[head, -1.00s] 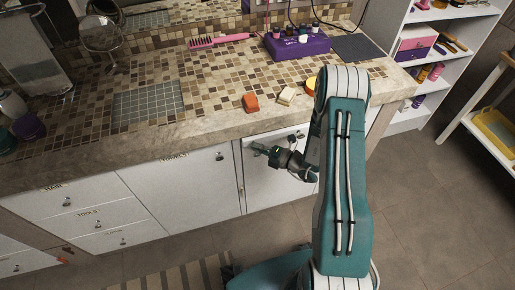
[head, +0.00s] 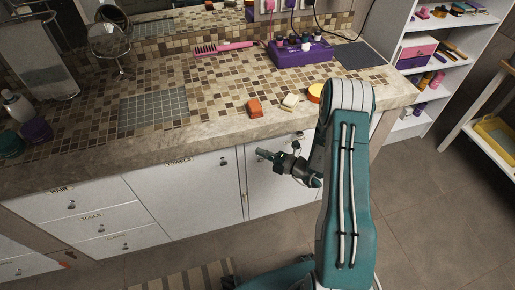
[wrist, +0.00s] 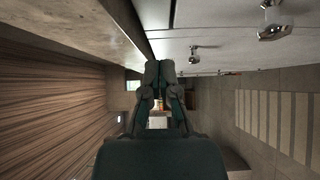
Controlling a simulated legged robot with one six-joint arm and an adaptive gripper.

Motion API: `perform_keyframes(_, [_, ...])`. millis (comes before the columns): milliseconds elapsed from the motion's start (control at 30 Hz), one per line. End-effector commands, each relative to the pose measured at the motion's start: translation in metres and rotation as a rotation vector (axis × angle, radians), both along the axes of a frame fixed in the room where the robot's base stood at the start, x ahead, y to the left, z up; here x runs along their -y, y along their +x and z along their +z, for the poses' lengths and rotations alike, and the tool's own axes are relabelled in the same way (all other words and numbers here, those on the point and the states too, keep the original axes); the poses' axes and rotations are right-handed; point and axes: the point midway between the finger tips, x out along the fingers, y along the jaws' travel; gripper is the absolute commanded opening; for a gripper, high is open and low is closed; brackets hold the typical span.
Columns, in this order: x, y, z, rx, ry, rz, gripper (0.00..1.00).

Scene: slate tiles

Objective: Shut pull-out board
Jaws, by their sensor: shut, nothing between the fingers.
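My gripper (head: 263,154) is shut and empty. In the head view it points left along the cabinet front, just below the counter's front edge and before a white front (head: 268,192). In the wrist view the fingertips (wrist: 160,70) are together. No board standing out from the cabinet can be made out. A small knob (head: 299,134) shows close under the counter edge, above and right of the gripper. My arm hides part of the front to its right.
The stone-edged counter (head: 150,145) overhangs the gripper. An orange block (head: 254,108) and a cream bar (head: 290,101) lie near its edge. A white drawer marked TOWELS (head: 180,185) is to the left. Open floor (head: 430,230) lies right, before white shelves (head: 438,70).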

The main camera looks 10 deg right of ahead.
Motion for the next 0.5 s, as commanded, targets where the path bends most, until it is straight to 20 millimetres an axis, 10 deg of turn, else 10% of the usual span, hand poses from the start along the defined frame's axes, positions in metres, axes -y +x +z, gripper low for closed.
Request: perform_keyframes(500, [0.069, -0.064, 0.0, -0.001, 0.001, 0.0, 0.0])
